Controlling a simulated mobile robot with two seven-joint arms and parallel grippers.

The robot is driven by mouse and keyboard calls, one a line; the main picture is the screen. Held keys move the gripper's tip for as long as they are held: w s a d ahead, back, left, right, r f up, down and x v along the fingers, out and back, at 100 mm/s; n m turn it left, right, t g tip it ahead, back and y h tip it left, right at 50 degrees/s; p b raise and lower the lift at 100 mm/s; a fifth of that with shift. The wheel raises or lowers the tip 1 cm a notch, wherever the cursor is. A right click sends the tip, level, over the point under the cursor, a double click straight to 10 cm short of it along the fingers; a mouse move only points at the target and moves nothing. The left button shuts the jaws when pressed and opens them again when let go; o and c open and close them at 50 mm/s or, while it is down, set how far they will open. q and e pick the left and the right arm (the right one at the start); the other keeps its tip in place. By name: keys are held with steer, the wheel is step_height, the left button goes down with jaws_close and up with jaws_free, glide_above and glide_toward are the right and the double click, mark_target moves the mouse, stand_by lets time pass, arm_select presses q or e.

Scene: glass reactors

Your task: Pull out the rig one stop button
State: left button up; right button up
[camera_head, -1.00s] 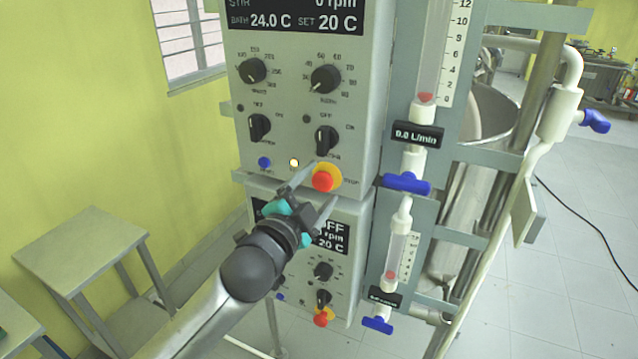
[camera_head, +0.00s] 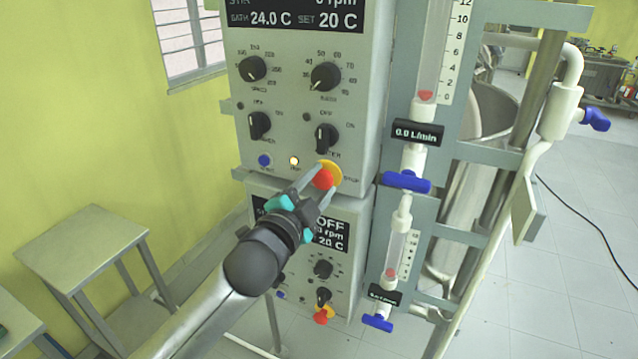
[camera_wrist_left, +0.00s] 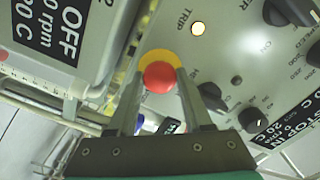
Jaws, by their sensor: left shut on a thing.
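The red stop button (camera_head: 323,180) sits on a yellow collar (camera_head: 331,168) at the lower right of the upper control box (camera_head: 296,110). My left gripper (camera_head: 322,182) is shut on this button, one finger on each side of it. In the left wrist view the red button (camera_wrist_left: 159,77) shows between the fingertips, with the yellow collar (camera_wrist_left: 160,57) behind it. A lit yellow trip lamp (camera_head: 294,161) is left of the button. My right gripper is not in view.
A lower control box (camera_head: 345,275) with its own red button (camera_head: 321,319) hangs below. Flow meters with blue valves (camera_head: 407,182) stand close on the right. A grey stool (camera_head: 80,245) is at the left.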

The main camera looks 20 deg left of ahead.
arm_select(q)
jaws_close()
stand_by(0.6)
steer(key=shift+s+p, duration=0.35)
steer(key=shift+p, duration=0.15)
steer(key=shift+s, duration=0.15)
steer(key=shift+f, duration=0.1)
steer(key=o, duration=0.7)
jaws_free()
steer(key=shift+o, duration=1.4)
steer(key=shift+s, duration=0.1)
steer(key=shift+o, duration=0.5)
